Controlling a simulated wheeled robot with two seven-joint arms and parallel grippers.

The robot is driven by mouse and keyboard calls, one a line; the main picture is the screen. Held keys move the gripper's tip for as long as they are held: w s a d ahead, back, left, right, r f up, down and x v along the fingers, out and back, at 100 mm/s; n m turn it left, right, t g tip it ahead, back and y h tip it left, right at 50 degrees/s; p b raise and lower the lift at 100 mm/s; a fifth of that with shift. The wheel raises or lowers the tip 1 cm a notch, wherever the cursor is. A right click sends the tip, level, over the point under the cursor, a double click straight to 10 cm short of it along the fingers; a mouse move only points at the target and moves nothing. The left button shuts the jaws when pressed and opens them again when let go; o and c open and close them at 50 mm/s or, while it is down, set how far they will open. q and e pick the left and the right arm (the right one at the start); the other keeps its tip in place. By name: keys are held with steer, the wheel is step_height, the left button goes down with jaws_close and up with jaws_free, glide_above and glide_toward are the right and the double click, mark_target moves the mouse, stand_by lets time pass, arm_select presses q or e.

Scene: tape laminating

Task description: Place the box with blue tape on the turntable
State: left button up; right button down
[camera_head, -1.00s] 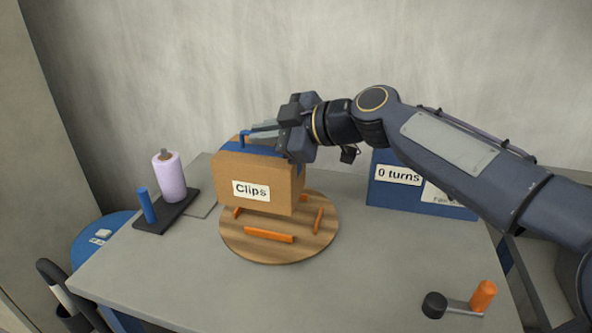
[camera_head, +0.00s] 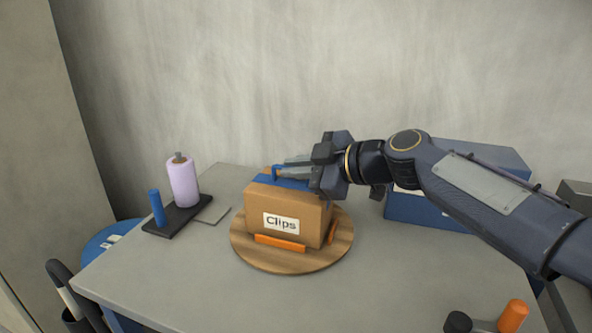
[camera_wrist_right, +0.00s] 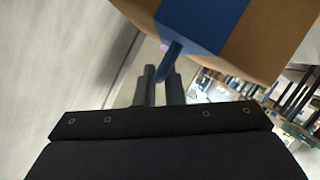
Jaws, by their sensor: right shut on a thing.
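The cardboard box (camera_head: 300,207) with a "Clips" label has blue tape (camera_head: 285,182) over its top, with a blue tab standing up. It sits upright on the round wooden turntable (camera_head: 262,262), between orange stops (camera_head: 280,243). My right gripper (camera_head: 282,172) is over the box top, shut on the blue tab. In the right wrist view, the two fingers (camera_wrist_right: 163,88) meet at the blue tab below the box's taped face (camera_wrist_right: 203,22). The box hides the turntable's middle. My left gripper is not in view.
A pale purple roll (camera_head: 183,181) and a blue post (camera_head: 157,207) stand on a dark base at the left. A blue case (camera_head: 410,208) stands behind my right arm. A crank with an orange handle (camera_head: 512,316) is at the front right.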

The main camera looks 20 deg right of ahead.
steer(key=shift+r, duration=0.1)
steer(key=c, duration=1.5)
jaws_free()
steer(key=shift+s+d, duration=0.1)
steer(key=v, duration=1.1)
steer(key=shift+s+d+p, duration=0.25)
steer(key=shift+s+p, duration=0.05)
steer(key=shift+p, duration=0.05)
